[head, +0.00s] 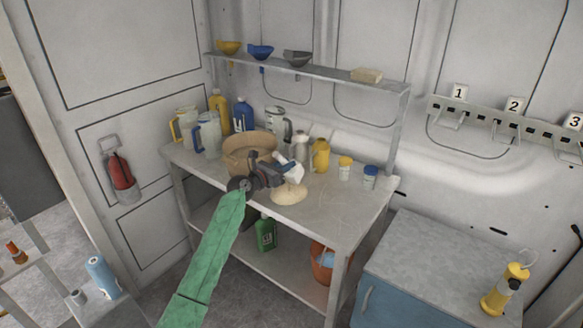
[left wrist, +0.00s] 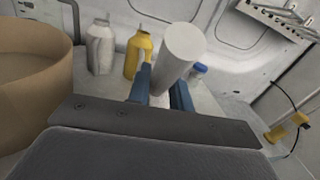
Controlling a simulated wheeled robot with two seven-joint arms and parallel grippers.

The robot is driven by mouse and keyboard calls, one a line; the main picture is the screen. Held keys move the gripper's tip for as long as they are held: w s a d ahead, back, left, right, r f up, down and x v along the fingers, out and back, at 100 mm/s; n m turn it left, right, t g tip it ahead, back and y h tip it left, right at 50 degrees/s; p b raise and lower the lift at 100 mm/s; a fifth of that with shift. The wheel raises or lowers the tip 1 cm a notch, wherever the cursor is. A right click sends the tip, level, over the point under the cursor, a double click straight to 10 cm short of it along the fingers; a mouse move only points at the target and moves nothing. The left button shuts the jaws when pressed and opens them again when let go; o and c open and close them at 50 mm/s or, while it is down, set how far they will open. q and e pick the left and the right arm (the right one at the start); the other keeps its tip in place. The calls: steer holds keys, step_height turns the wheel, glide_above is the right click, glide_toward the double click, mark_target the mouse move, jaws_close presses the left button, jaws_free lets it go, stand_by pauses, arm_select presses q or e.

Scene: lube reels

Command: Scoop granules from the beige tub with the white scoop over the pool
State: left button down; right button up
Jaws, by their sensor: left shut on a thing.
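The beige tub (head: 236,152) stands on the workbench; in the left wrist view the tub (left wrist: 35,95) fills the left side. My left gripper (head: 279,172) is just right of the tub in the head view, over the bench. It is shut on the white scoop (head: 294,172). In the left wrist view, a white cylindrical part of the scoop (left wrist: 178,58) rises between the blue fingers. The pale beige pool (head: 289,194) lies on the bench just below the scoop in the head view. Whether the scoop holds granules, I cannot tell. The tub's contents are hidden. My right gripper is out of view.
Jugs (head: 208,135) and bottles stand behind and left of the tub. A yellow jug (head: 320,156) and small jars (head: 369,177) stand to the right. A shelf (head: 330,77) with funnels runs above. The bench's front right is clear. A blue cabinet (head: 420,270) stands to the right.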

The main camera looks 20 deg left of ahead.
arm_select(q)
steer(key=w+a+n+t+p, duration=0.1)
steer(key=a+n+t+p, duration=0.2)
steer(key=a+n, duration=0.5)
steer(key=shift+w+f+n+y, duration=0.2)
steer(key=shift+f+n+y, duration=0.25)
steer(key=shift+n, duration=0.55)
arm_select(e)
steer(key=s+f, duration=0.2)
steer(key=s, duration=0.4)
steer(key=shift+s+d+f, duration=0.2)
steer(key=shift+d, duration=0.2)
